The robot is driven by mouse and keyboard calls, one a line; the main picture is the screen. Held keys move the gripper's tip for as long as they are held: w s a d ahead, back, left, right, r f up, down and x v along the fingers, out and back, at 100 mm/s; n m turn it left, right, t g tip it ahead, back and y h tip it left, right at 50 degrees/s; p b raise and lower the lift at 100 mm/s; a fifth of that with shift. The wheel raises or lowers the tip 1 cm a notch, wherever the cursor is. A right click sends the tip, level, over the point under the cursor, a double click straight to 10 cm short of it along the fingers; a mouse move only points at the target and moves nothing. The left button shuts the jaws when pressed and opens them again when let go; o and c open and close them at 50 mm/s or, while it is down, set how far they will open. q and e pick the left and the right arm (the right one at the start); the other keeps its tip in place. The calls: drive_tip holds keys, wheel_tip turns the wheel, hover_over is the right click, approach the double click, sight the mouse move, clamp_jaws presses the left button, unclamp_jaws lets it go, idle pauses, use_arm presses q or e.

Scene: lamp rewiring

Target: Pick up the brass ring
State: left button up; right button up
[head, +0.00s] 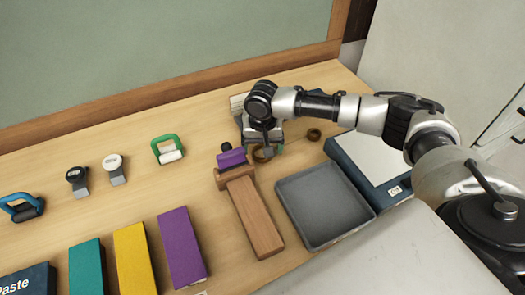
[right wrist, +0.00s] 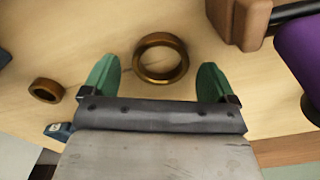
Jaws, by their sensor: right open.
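A brass ring (right wrist: 138,62) lies flat on the wooden table between the green fingertips of my right gripper (right wrist: 157,82) in the right wrist view. The fingers stand apart on either side of it, and I see no contact. In the head view this ring (head: 259,158) is partly hidden below my right gripper (head: 265,151). A second, smaller-looking, brownish ring (right wrist: 45,90) lies off to the left in the wrist view. It also shows right of the gripper in the head view (head: 314,134). My left gripper is not in view.
A wooden mallet-like tool (head: 255,215) and a purple piece (head: 232,159) lie close to the ring. A grey tray (head: 318,243) and a flat scale-like device (head: 375,158) stand to the right. Several coloured blocks and handled tools occupy the left. A green board borders the back.

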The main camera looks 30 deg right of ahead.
drive_tip(key=shift+f, duration=0.45)
drive_tip(key=shift+c, duration=0.3)
drive_tip(key=c, duration=1)
drive_tip(key=shift+o, duration=0.2)
drive_tip(key=shift+r, duration=0.1)
